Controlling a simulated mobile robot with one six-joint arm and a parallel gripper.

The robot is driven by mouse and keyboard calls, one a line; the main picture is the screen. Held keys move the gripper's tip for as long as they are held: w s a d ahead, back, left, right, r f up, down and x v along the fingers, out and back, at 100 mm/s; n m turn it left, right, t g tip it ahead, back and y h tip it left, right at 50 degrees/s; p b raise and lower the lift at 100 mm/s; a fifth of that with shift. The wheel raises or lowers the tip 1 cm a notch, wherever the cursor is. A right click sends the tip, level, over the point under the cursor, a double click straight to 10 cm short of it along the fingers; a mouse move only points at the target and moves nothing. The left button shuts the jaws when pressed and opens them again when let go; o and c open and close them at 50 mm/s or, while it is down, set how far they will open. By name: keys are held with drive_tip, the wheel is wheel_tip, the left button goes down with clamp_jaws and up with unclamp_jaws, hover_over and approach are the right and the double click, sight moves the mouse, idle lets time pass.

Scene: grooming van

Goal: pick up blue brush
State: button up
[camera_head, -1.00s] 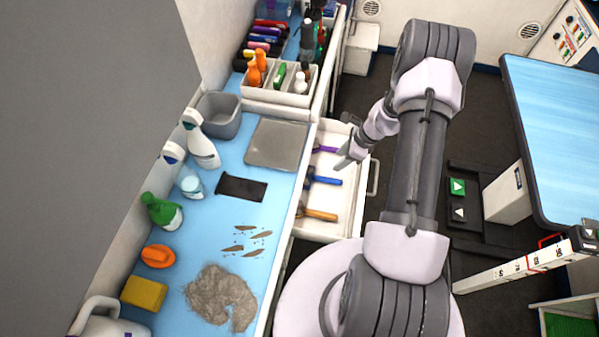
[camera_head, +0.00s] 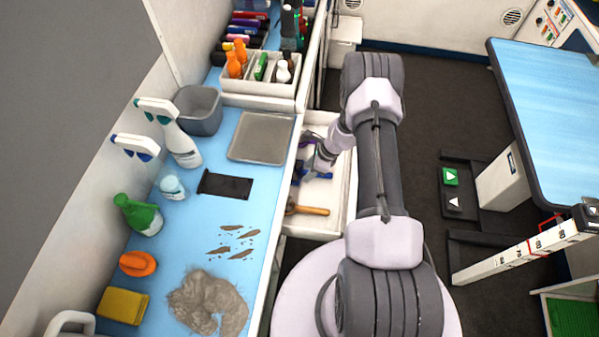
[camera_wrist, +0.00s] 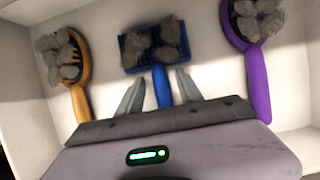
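The blue brush (camera_wrist: 160,82) lies in the open white drawer, with grey fur clumps on its rectangular head. It lies between an orange brush (camera_wrist: 80,98) on the left and a purple brush (camera_wrist: 257,80) on the right in the wrist view. My gripper (camera_wrist: 160,88) is open, with one finger on each side of the blue handle. I cannot tell whether the fingers touch it. In the head view my gripper (camera_head: 308,176) is over the drawer and partly hides the blue brush (camera_head: 325,175).
The drawer (camera_head: 320,226) has raised walls around the brushes. The blue counter at left holds a grey tray (camera_head: 261,137), spray bottles, a black pad (camera_head: 225,185) and a fur pile (camera_head: 208,302). A blue-topped table (camera_head: 555,110) stands at right, with dark floor between.

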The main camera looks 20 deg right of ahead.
clamp_jaws()
drive_tip(key=shift+r, duration=0.1)
